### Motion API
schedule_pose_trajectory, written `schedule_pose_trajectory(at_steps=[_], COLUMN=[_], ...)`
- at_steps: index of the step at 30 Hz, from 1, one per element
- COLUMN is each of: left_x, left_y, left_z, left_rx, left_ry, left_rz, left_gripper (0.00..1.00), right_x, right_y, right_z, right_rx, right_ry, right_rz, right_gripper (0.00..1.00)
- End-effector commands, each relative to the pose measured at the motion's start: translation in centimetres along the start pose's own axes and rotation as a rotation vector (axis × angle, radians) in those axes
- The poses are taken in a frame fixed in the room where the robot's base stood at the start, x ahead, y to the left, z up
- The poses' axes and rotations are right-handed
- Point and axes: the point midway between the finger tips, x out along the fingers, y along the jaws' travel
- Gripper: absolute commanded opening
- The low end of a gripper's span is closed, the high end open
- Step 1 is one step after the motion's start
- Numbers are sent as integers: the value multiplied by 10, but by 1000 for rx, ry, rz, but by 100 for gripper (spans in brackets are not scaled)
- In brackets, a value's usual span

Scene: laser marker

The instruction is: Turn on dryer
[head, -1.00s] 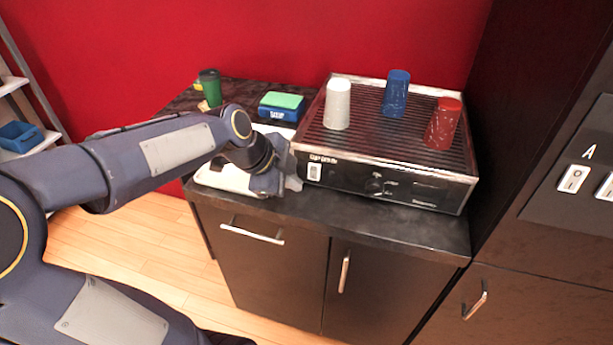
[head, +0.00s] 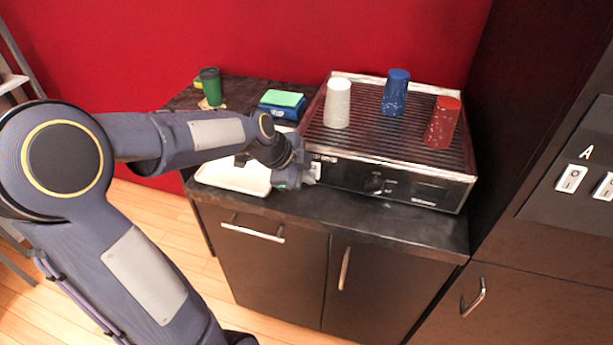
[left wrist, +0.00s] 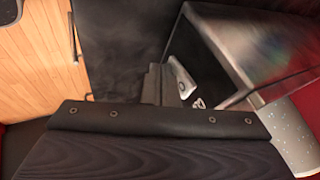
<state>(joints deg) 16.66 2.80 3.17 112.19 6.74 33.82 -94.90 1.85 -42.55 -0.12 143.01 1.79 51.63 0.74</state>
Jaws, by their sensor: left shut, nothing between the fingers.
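The dryer (head: 345,178) is a black box with a slatted top and a dark front panel, standing on the counter. A white rocker switch (head: 316,167) sits at the left end of its front panel, and a round black knob (head: 374,185) sits near the middle. My left gripper (head: 308,178) is shut and empty, with its tip right at the switch and partly covering it. I cannot tell whether they touch. In the left wrist view the gripper (left wrist: 160,85) is beside the pale switch (left wrist: 183,78). My right gripper is not in view.
A white cup (head: 338,103), a blue cup (head: 396,93) and a red cup (head: 442,123) stand on the dryer's slats. A white tray (head: 235,177) lies left of the dryer, under my arm. A green cup (head: 210,86) and a sponge box (head: 282,105) stand behind.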

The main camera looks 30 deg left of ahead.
Motion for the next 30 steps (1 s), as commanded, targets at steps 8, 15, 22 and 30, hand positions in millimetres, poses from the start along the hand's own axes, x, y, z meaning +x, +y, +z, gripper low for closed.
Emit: schedule_pose_trajectory(at_steps=[8,15,22,30], left_x=[4,0,-8,-10], left_y=[-2,-4,-8,-9], left_z=[1,-1,-5,-6], left_rx=[19,18,19,18], left_ry=[9,9,9,9], left_rz=[-46,-46,-46,-48], left_gripper=[0,0,0,0], right_x=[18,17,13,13], right_y=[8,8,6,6], right_z=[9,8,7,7], right_rx=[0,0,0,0], right_ry=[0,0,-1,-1], right_rz=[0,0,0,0], right_gripper=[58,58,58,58])
